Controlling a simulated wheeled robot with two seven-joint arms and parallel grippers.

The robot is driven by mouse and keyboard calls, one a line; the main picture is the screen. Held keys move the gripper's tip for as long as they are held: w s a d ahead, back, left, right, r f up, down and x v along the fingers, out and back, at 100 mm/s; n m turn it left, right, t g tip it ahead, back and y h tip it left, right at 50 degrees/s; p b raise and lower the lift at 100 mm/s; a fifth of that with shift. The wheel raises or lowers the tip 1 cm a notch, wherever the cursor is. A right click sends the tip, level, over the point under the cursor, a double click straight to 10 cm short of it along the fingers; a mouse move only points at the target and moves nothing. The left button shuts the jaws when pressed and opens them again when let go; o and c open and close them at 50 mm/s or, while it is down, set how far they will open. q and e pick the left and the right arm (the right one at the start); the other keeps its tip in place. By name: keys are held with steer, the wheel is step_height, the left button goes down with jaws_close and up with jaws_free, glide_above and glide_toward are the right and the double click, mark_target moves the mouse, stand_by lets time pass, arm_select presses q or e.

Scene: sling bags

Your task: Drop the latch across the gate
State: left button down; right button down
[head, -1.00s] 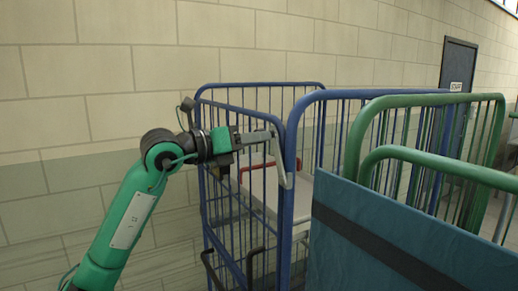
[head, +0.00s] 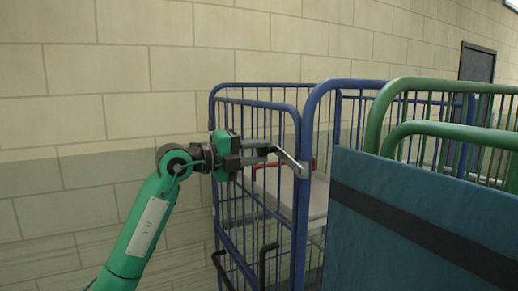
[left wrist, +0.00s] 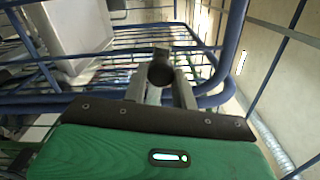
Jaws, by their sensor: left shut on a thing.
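The latch (head: 289,160) is a grey metal bar at the corner post of a blue wire cage. It slopes down to the right, and its far end overlaps the post in the head view; I cannot tell whether it touches. My left gripper (head: 262,153) is shut on the near end of the latch. The gate (head: 257,205) is the blue barred panel behind and below the gripper. In the left wrist view my fingers (left wrist: 161,92) close at a dark round knob (left wrist: 160,71). My right gripper is out of view.
The blue cage (head: 345,84) holds a pale box (head: 305,192) with a red handle edge. Green-framed cages (head: 450,86) and a teal panel with a dark band (head: 400,215) stand close on the right. A block wall (head: 150,60) runs behind; the left side is open.

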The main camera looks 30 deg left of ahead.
arm_select(q)
step_height(320, 180, down, 2)
steer(key=n, duration=0.2)
steer(key=shift+w+a+f+n, duration=0.15)
steer(key=shift+f+n, duration=0.1)
steer(key=shift+n, duration=0.15)
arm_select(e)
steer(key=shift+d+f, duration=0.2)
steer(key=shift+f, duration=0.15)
arm_select(q)
steer(key=shift+f, duration=0.1)
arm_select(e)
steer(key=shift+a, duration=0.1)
arm_select(q)
steer(key=c, duration=1.1)
jaws_free()
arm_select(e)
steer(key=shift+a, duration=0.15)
arm_select(q)
steer(key=b+v, duration=0.6)
steer(key=v, duration=0.8)
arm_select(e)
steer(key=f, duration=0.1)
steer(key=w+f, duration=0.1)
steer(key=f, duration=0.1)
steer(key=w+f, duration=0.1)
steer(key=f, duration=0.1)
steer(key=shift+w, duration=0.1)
